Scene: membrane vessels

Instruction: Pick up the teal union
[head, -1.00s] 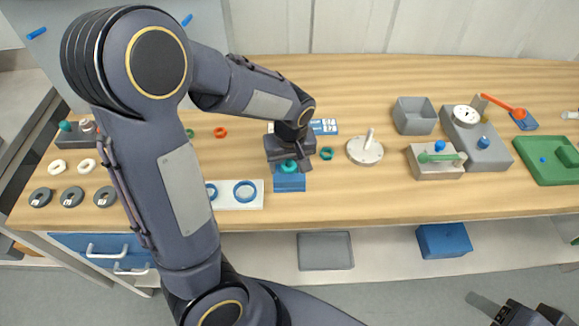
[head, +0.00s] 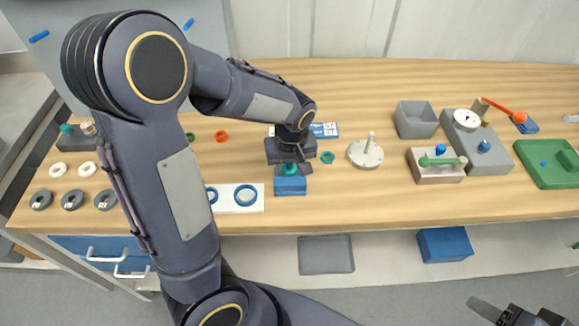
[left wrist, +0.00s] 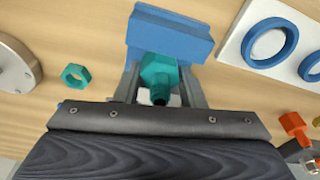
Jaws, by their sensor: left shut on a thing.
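The teal union (left wrist: 158,74) is a hex-bodied fitting with a dark bore, seen in the left wrist view between my left gripper's fingers. My left gripper (left wrist: 160,92) is shut on it. In the head view the union (head: 289,169) shows as a small teal patch under my left gripper (head: 290,163), at the blue block (head: 290,187). The blue block also shows behind the union in the left wrist view (left wrist: 168,32). I cannot tell whether the union still touches the block. My right gripper (head: 490,310) is partly in view at the lower right; its jaw state is unclear.
A teal nut (head: 327,158) and a grey disc with a post (head: 366,153) lie right of the block. A white plate with blue rings (head: 226,207) lies left. A grey bin (head: 416,119) and fixtures stand farther right. The table front between them is clear.

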